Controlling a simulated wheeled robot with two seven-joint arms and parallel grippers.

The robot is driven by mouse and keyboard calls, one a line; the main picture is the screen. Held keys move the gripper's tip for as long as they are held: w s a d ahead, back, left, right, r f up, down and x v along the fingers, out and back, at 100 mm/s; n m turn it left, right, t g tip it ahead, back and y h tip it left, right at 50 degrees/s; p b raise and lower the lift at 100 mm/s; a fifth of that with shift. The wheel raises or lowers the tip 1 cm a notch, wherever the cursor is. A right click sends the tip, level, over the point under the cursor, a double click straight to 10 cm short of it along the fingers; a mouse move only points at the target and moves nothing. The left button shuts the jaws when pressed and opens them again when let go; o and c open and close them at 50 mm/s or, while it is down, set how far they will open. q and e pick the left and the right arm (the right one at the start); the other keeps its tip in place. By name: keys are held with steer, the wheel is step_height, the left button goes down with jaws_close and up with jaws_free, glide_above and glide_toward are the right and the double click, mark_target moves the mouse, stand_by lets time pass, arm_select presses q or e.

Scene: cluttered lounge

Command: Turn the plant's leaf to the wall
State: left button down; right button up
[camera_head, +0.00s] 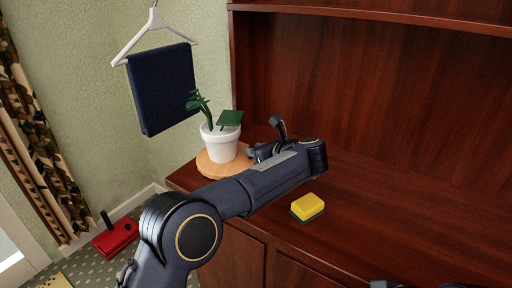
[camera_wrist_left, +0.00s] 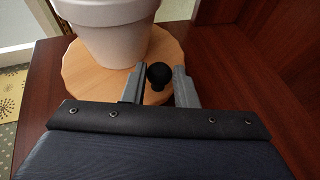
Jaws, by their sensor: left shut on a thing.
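The plant stands in a white pot (camera_head: 220,142) on a round wooden turntable (camera_head: 205,168) at the cabinet's left end. A broad flat green leaf (camera_head: 230,118) points right, towards the cabinet's back panel; smaller leaves (camera_head: 197,103) rise on the left. The pot (camera_wrist_left: 107,35) and turntable (camera_wrist_left: 85,75) also show in the left wrist view. My left gripper (camera_wrist_left: 158,84) is shut on a black knob (camera_wrist_left: 158,74) at the turntable's near rim. In the head view my left gripper (camera_head: 252,153) is at the turntable's right edge, with the knob hidden.
A yellow and green sponge (camera_head: 308,207) lies on the cabinet top in front of my left arm. A dark cloth (camera_head: 163,88) hangs from a white hanger on the green wall. A red object (camera_head: 116,237) is on the floor. The cabinet top at right is clear.

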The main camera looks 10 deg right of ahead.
arm_select(q)
steer(key=shift+f, duration=0.1)
steer(key=c, duration=1.1)
jaws_free()
steer(key=shift+c, duration=0.2)
steer(key=shift+v, duration=3.9)
